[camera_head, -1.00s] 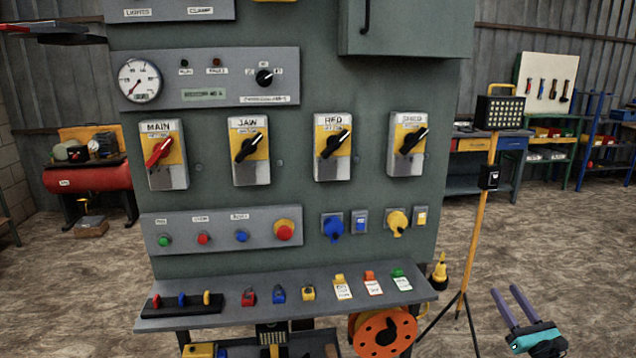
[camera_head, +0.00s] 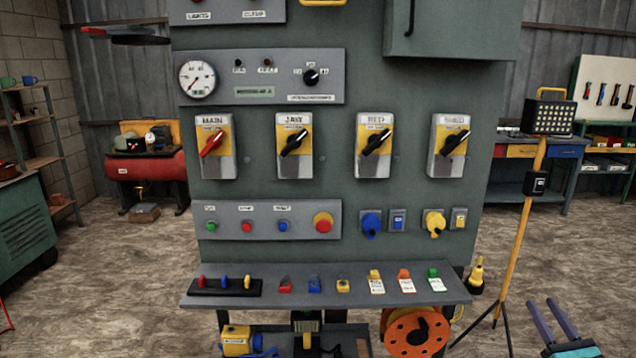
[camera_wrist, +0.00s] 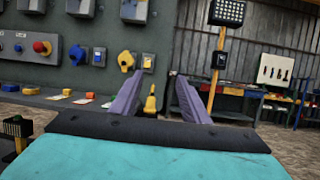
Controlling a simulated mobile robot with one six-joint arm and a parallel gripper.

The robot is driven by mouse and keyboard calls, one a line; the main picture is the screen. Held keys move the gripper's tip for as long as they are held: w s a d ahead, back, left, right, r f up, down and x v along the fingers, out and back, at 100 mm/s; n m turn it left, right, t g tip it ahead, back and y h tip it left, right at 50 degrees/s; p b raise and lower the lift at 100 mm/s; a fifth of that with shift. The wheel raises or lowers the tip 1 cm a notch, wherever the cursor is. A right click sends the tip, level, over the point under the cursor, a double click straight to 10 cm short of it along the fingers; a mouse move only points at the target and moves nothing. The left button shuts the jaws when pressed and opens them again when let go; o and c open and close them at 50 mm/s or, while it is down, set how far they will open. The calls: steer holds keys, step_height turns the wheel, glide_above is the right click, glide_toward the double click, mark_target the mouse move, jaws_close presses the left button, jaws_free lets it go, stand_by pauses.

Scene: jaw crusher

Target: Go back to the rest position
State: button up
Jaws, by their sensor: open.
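My gripper (camera_head: 556,322) is at the lower right of the head view, low and to the right of the grey control panel (camera_head: 345,215). Its two purple fingers are apart with nothing between them. In the wrist view my gripper (camera_wrist: 158,97) points toward the right part of the panel and the floor beside it. The fingers touch nothing that I can see.
A shelf (camera_head: 330,288) with padlocks and tags juts from the panel. A yellow tripod lamp (camera_head: 533,190) stands right of the panel, near my gripper. An orange cable reel (camera_head: 415,335) is below the shelf. Open floor (camera_head: 600,260) lies at the right.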

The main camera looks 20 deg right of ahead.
steer(key=w+a+f+n+y, duration=0.2)
steer(key=w+a+f+y, duration=0.2)
steer(key=w+a, duration=0.7)
steer(key=w+a+f+n+y, duration=0.2)
steer(key=w+a+f+y, duration=0.3)
steer(key=w+a, duration=0.55)
steer(key=w+a+f+n+g+y, duration=0.1)
steer(key=a+f+n+g+y, duration=0.3)
steer(key=a, duration=0.7)
steer(key=w+a+f+n+g+y, duration=0.1)
steer(key=w+a+f+g, duration=0.1)
steer(key=a+f, duration=0.6)
steer(key=w+a+f+n+g+y, duration=0.1)
steer(key=a+f+n+g+y, duration=0.2)
steer(key=a, duration=1)
steer(key=s+a+f+n+g, duration=0.6)
steer(key=s+a+f, duration=0.3)
steer(key=a, duration=0.2)
steer(key=s+a+f+n+g, duration=0.55)
steer(key=s+a+f, duration=0.25)
steer(key=s+a, duration=0.3)
steer(key=s+d+f+n+g+h, duration=0.1)
steer(key=s+f+n+g+h, duration=0.5)
steer(key=s, duration=0.5)
steer(key=s+d+f+n+h, duration=0.1)
steer(key=s+d+n+h, duration=0.3)
steer(key=d+n, duration=0.5)
steer(key=shift+s+d+f+n+h, duration=0.2)
steer(key=shift+d+f+n+h, duration=0.25)
steer(key=shift+d, duration=0.4)
